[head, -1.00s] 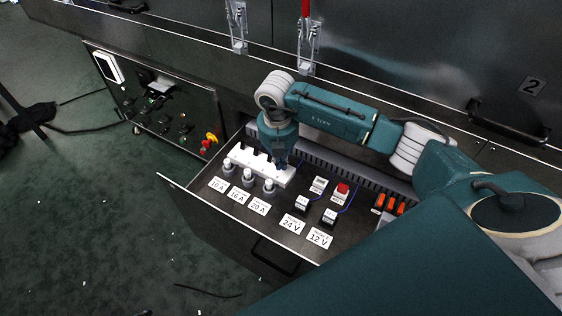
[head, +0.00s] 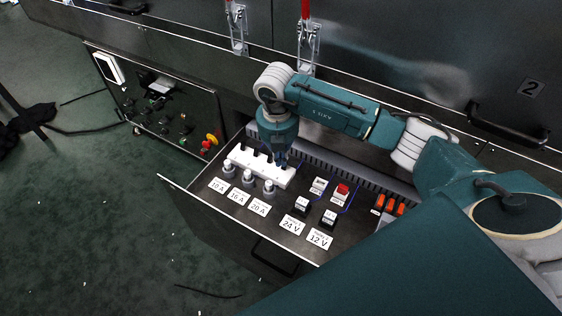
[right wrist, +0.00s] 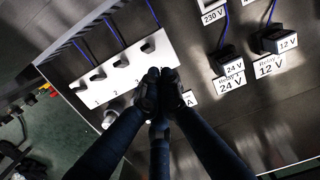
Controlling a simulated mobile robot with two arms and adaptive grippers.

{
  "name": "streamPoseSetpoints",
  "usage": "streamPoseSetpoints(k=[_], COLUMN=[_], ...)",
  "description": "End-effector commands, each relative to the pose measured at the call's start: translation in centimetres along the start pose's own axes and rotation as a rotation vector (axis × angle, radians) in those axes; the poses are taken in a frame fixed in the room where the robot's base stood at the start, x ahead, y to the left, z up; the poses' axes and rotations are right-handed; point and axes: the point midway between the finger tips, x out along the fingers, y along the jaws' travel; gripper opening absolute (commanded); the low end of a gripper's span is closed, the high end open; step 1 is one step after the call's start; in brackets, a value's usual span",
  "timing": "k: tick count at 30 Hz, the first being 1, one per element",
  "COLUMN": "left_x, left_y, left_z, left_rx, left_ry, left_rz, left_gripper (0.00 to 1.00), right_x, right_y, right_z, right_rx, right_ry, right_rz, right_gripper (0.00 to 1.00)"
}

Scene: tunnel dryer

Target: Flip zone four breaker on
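The white breaker strip (head: 282,179) lies in the open drawer. In the right wrist view (right wrist: 170,52) it carries a row of black levers, with numbers 1, 2 and 3 readable. The lever at the right end of the row, the zone four breaker (right wrist: 147,45), shows just beyond my fingertips; its number is hidden. It lines up with the other levers. My right gripper (right wrist: 160,76) has its dark fingertips together, with no object visible between them, over the strip's near edge. In the head view the right gripper (head: 282,160) points down at the strip. My left gripper is out of view.
Grey fuse holders (head: 248,178) stand in front of the strip. The 24 V relay (head: 301,205) and 12 V relay (head: 328,217) sit to the right, with a red-topped part (head: 342,190) and orange switches (head: 390,203) beyond. A control panel (head: 160,105) stands left.

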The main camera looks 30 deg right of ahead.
Motion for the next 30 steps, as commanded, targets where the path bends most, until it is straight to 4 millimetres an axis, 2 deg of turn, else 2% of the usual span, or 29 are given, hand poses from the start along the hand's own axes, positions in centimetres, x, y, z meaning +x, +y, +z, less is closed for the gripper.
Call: streamPoseSetpoints(k=[1, 6, 10, 30], left_x=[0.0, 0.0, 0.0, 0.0], left_y=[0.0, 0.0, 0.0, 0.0], left_z=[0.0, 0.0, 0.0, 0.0], left_rx=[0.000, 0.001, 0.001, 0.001], left_ry=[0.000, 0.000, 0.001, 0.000], left_rz=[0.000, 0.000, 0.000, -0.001], left_gripper=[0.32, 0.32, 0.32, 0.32], right_x=[-1.1, -3.7, -4.9, -5.2], right_y=[0.2, 0.1, 0.1, 0.0], right_z=[0.1, 0.1, 0.1, 0.0], right_rx=[0.000, -0.001, 0.001, 0.000], right_ry=[-0.003, -0.002, -0.001, -0.001], right_rz=[0.006, 0.005, 0.003, 0.001], right_gripper=[0.00, 0.00, 0.00, 0.00])
